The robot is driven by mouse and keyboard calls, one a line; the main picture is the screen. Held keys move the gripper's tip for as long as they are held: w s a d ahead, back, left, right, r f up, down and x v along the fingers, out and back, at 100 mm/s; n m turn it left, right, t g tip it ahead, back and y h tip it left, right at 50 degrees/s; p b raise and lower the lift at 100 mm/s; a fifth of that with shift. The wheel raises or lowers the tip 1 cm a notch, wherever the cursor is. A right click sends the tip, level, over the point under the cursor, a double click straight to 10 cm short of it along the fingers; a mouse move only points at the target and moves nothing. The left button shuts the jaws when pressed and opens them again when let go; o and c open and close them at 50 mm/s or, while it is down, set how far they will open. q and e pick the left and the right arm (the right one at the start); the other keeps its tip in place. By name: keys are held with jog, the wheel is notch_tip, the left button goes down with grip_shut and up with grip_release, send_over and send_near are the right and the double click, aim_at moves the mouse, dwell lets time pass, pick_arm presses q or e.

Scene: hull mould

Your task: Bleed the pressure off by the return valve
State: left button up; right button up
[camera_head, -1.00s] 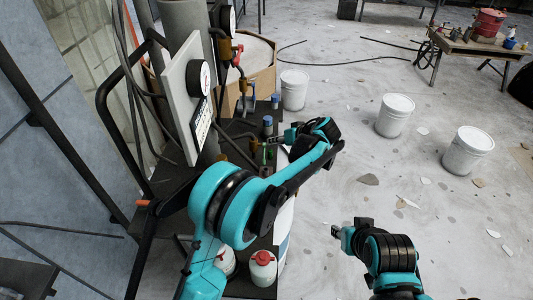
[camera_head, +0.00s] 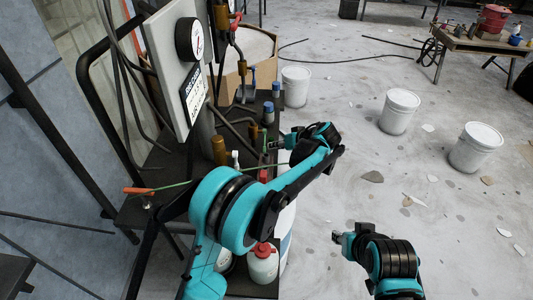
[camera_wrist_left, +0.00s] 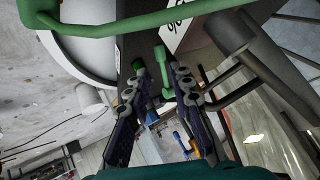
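A grey panel (camera_head: 168,70) with a round gauge (camera_head: 189,39) stands at the upper left, above a dark bench with pipes and fittings. My left gripper (camera_head: 272,145) is over the bench's right side, by a small green part (camera_head: 265,146). In the left wrist view its fingers (camera_wrist_left: 155,85) are apart, with a green handle (camera_wrist_left: 165,75) seen between them; contact is unclear. My right gripper (camera_head: 338,237) hangs over the floor, its fingers too small to judge.
White buckets (camera_head: 296,86) stand on the floor to the right. A red-capped bottle (camera_head: 262,263) is low on the bench's near side. An orange-handled rod (camera_head: 138,190) lies at the left. A worktable (camera_head: 480,42) is far right. Debris lies on otherwise open floor.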

aim_at(265, 148)
pick_arm(q)
jog(key=b+x, duration=0.2)
jog(key=x, duration=0.5)
jog(key=shift+w+a+f, duration=0.1)
jog(key=shift+w+a, duration=0.05)
jog(key=shift+a, duration=0.05)
jog(key=shift+c, duration=0.4)
grip_shut()
